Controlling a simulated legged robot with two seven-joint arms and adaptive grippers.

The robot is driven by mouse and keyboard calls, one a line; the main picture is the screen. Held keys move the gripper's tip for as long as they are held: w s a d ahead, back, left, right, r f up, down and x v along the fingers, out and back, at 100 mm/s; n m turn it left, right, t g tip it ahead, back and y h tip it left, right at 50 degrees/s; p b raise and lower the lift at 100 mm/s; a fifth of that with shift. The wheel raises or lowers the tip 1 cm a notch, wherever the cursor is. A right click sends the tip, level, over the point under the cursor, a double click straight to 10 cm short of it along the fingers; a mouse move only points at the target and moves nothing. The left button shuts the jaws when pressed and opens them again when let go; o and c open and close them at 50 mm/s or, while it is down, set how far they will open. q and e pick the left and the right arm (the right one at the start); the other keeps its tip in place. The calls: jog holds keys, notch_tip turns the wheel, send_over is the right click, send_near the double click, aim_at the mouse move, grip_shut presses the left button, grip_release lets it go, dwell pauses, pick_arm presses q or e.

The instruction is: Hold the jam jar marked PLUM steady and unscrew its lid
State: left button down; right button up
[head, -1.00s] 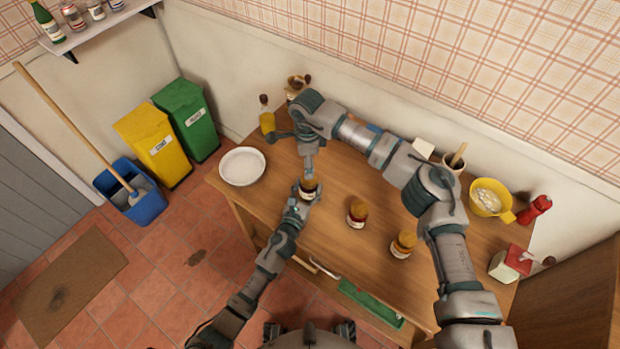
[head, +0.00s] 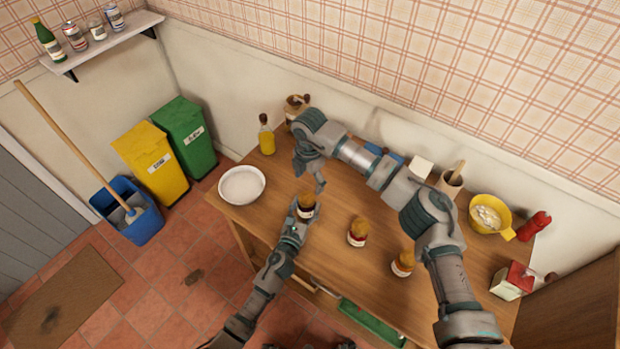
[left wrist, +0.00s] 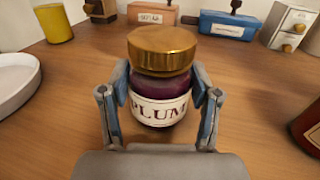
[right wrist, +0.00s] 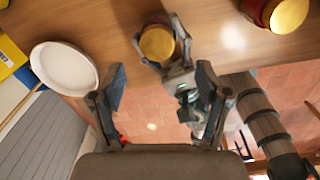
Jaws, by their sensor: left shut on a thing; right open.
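The PLUM jam jar (left wrist: 160,100) stands upright on the table with dark purple contents and a gold lid (left wrist: 162,50) on top. My left gripper (left wrist: 160,105) is shut around the jar's body, one finger on each side of the label; jar (head: 306,212) and left gripper (head: 300,217) also show in the head view. My right gripper (right wrist: 157,100) is open and empty. In the head view the right gripper (head: 318,185) hangs just beyond the jar, apart from the lid. In the right wrist view the lid (right wrist: 157,43) lies ahead of its fingers.
Two other gold-lidded jars, a red one (head: 357,232) and one nearer the front edge (head: 402,263), stand to the right. A white plate (head: 242,186) is at the left. A yellow bottle (head: 266,138) and a yellow bowl (head: 488,217) stand towards the back.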

aim_at(309, 197)
pick_arm(q)
jog(key=shift+a, duration=0.2)
pick_arm(e)
jog(key=shift+a+m, duration=0.1)
jog(key=shift+m, duration=1)
jog(key=shift+f, duration=0.25)
pick_arm(q)
jog(key=shift+d, duration=0.35)
pick_arm(e)
jog(key=f, duration=0.7)
jog(key=shift+d, duration=0.3)
pick_arm(q)
jog(key=shift+a, duration=0.2)
pick_arm(e)
jog(key=shift+a+f, duration=0.15)
jog(key=shift+f, duration=0.1)
